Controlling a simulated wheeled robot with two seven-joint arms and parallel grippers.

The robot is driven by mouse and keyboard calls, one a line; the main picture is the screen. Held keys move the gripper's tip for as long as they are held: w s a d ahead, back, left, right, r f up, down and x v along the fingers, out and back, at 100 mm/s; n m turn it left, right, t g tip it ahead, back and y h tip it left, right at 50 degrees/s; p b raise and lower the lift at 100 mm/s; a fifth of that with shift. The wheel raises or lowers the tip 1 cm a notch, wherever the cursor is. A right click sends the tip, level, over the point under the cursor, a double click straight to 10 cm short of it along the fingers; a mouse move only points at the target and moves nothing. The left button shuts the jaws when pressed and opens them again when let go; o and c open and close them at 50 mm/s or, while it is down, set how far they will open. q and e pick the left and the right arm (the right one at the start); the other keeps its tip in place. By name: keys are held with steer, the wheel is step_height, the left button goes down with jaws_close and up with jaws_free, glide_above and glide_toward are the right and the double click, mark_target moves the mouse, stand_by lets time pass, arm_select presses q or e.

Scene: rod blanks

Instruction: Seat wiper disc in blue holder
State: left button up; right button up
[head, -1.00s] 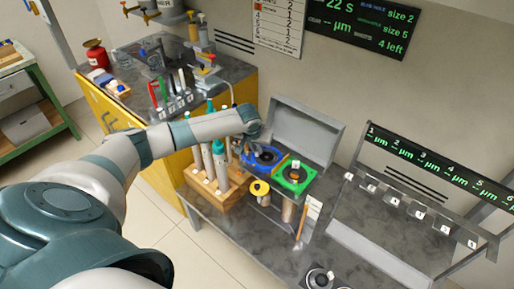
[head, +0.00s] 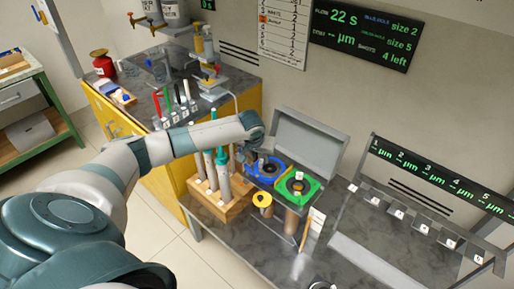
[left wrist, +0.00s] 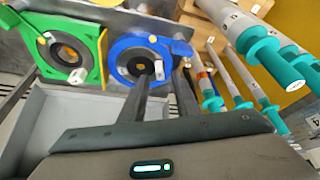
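The blue holder (head: 266,170) is at the rear of the bench, left of the green holder (head: 298,187). In the left wrist view the blue holder (left wrist: 118,47) shows a dark ring with a brown centre in its opening. I cannot tell if this ring is the wiper disc or part of the holder. My left gripper (left wrist: 163,72) is over the near side of the blue holder, its two dark fingers apart with no disc visible between them. In the head view my left gripper (head: 254,152) partly hides the blue holder. My right gripper is out of view.
A wooden block (head: 217,205) with several upright teal-topped tools stands left of the holders. A grey open lid (head: 310,136) rises behind them. A yellow ring (head: 262,199) sits in front. A numbered rack (head: 420,229) stands right.

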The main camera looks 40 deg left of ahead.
arm_select(q)
steer(key=b+v, duration=0.1)
steer(key=v, duration=0.8)
steer(key=shift+r, duration=0.3)
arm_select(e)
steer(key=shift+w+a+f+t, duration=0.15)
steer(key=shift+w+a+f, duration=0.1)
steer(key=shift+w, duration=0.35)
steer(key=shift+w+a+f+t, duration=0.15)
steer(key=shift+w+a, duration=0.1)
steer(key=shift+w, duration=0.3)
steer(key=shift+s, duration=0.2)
arm_select(q)
steer(key=shift+s+f, duration=0.1)
